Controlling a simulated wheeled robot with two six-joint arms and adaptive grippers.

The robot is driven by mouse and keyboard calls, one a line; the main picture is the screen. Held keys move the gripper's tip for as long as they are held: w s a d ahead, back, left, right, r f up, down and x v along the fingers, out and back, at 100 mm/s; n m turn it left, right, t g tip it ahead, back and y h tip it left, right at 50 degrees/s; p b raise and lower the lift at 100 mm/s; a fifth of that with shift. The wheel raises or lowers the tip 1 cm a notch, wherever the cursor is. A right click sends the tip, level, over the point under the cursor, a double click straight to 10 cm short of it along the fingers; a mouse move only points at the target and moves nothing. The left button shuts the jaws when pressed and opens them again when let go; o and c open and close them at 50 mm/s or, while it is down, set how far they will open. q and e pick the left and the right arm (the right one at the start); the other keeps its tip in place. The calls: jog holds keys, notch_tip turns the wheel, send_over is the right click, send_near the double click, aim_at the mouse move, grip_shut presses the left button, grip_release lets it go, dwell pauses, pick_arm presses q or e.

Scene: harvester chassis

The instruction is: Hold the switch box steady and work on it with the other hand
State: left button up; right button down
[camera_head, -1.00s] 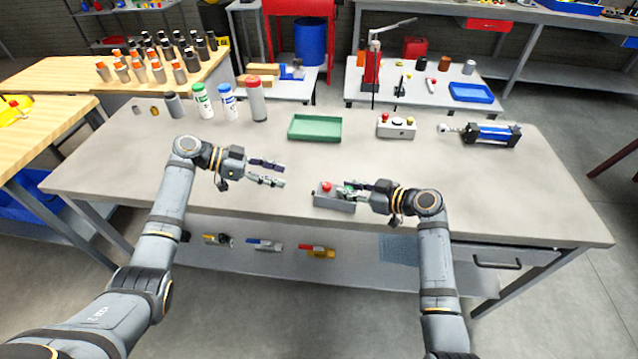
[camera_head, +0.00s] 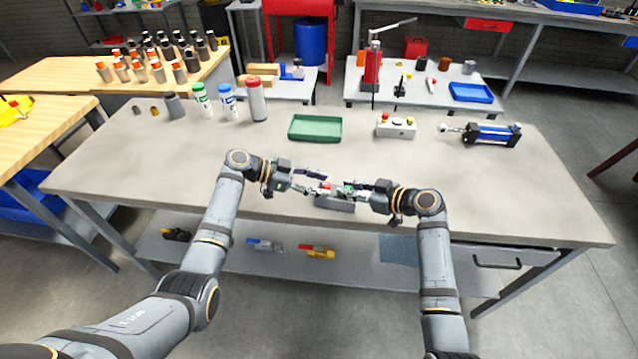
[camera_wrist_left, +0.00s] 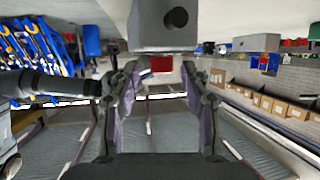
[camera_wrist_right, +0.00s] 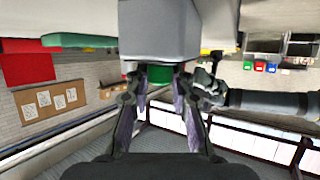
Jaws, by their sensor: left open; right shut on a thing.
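The grey switch box (camera_head: 335,205) lies near the front edge of the workbench. Its red button (camera_head: 326,188) is at the left and its green button (camera_head: 348,186) at the right. My right gripper (camera_head: 354,189) is shut on the switch box at its green button, which shows between the fingers in the right wrist view (camera_wrist_right: 160,73). My left gripper (camera_head: 321,182) is open, with its fingers around the red button, also seen in the left wrist view (camera_wrist_left: 161,64). I cannot tell whether they touch it. The fingers partly hide the box top in the head view.
A green tray (camera_head: 315,129), a pale box with buttons (camera_head: 396,128) and a blue cylinder (camera_head: 493,133) stand farther back on the workbench (camera_head: 480,195). Several bottles (camera_head: 228,102) stand at the back left. The bench is clear to the left and right.

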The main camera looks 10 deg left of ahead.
pick_arm(q)
jog(key=shift+d+f, duration=0.1)
jog(key=shift+d, duration=0.05)
grip_shut()
jog(key=shift+s+f+n+t, duration=0.1)
jog(key=shift+s+n+t, duration=0.05)
jog(key=shift+n+t, duration=0.15)
jog(key=n+t, duration=0.1)
jog(key=n+t+y, duration=0.1)
jog(key=shift+s+d+n+t, duration=0.2)
jog(key=shift+s+n+t, duration=0.1)
jog(key=shift+s+d+n+t+y, duration=0.15)
jog(key=shift+n+t+y, duration=0.55)
jog(key=shift+n+t, duration=0.25)
jog(key=shift+s+d+n+t+y, duration=0.1)
jog(key=shift+n+t+y, duration=0.6)
jog(key=shift+n+t, duration=0.55)
